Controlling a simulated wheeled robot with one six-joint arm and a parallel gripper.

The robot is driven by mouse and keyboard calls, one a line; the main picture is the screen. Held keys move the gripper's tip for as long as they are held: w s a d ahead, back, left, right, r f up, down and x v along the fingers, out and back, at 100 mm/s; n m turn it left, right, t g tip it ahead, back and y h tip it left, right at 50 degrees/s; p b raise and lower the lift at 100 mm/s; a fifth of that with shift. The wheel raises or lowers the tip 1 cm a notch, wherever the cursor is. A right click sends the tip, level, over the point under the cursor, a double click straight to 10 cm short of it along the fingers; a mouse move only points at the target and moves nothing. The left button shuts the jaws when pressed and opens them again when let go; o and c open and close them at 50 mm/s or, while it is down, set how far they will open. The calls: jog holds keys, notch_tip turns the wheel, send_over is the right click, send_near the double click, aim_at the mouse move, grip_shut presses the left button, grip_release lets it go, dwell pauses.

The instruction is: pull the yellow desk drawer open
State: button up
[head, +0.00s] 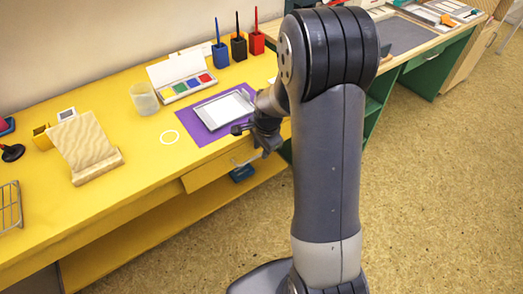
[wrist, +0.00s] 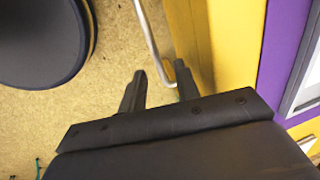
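The yellow desk drawer (head: 210,170) sits under the front edge of the yellow desk (head: 130,200). I cannot tell whether it stands slightly open. Its thin metal handle (head: 243,161) is partly hidden by my gripper in the head view. My gripper (head: 262,150) is at the desk's front edge beside the handle. In the wrist view, my gripper (wrist: 160,78) has its two dark fingers apart, and the bent end of the metal handle (wrist: 152,40) lies between them. I cannot tell whether either finger touches it. The yellow drawer front (wrist: 187,35) is just right of the handle.
A purple mat (head: 196,113) with a white pad (head: 226,108) lies on the desk above the drawer. A paint box (head: 187,86), a clear cup (head: 144,99) and a wooden stand (head: 85,150) stand nearby. A blue item (head: 241,174) is below. Floor (head: 430,200) in front is clear.

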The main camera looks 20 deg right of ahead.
jog(key=shift+w+f, duration=0.1)
jog(key=shift+f, duration=0.5)
grip_shut()
